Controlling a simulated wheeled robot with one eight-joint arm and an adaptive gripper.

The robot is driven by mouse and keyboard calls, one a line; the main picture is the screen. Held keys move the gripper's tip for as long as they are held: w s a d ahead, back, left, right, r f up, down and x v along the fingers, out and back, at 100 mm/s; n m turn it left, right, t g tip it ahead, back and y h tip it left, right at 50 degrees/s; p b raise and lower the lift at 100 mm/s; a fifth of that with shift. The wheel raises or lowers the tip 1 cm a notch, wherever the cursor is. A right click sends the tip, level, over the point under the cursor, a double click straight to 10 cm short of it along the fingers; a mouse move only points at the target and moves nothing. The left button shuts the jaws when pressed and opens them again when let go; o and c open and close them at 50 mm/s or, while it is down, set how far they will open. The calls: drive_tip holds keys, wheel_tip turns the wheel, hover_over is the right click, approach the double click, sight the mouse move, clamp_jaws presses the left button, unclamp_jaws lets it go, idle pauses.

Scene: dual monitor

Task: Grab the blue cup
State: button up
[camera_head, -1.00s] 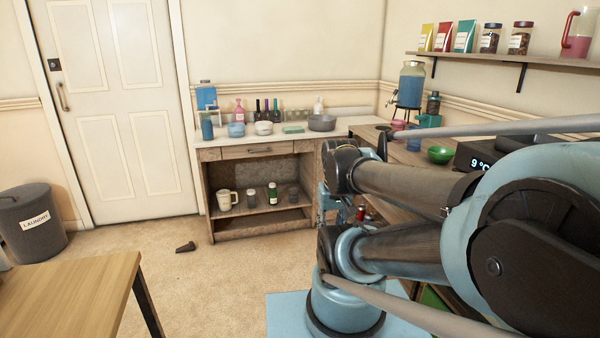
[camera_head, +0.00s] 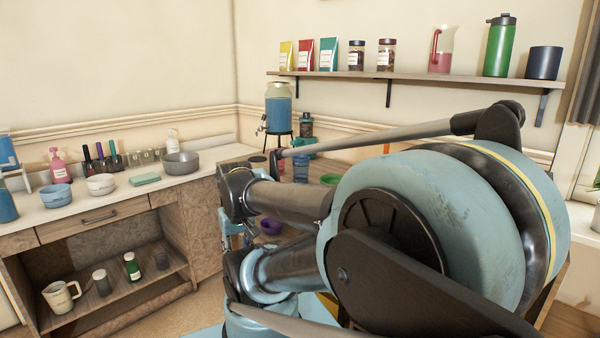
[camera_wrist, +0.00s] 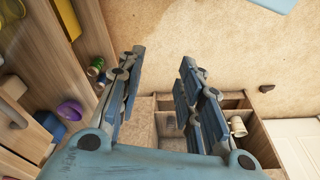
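A dark blue cup (camera_head: 543,62) stands upright at the right end of the wall shelf, beside a green bottle. A smaller blue cup-like item (camera_head: 301,168) is on the right-hand counter, partly behind my arm. A blue tumbler (camera_head: 6,205) is cut off at the left edge. I cannot tell which of these is the task's cup. My gripper (camera_wrist: 161,62) is open and empty in the wrist view, its two fingers well apart above the floor. In the head view the arm mostly hides it, and it is well away from the shelf cup.
The wall shelf (camera_head: 410,75) also holds bags, jars, a pink-filled jug (camera_head: 441,50) and the green bottle (camera_head: 498,48). The left counter (camera_head: 105,200) carries bowls and bottles. A purple bowl (camera_head: 271,226) sits low behind my arm. Bare floor shows in the wrist view.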

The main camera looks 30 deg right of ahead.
drive_tip(key=shift+w, duration=0.3)
drive_tip(key=shift+o, duration=0.6)
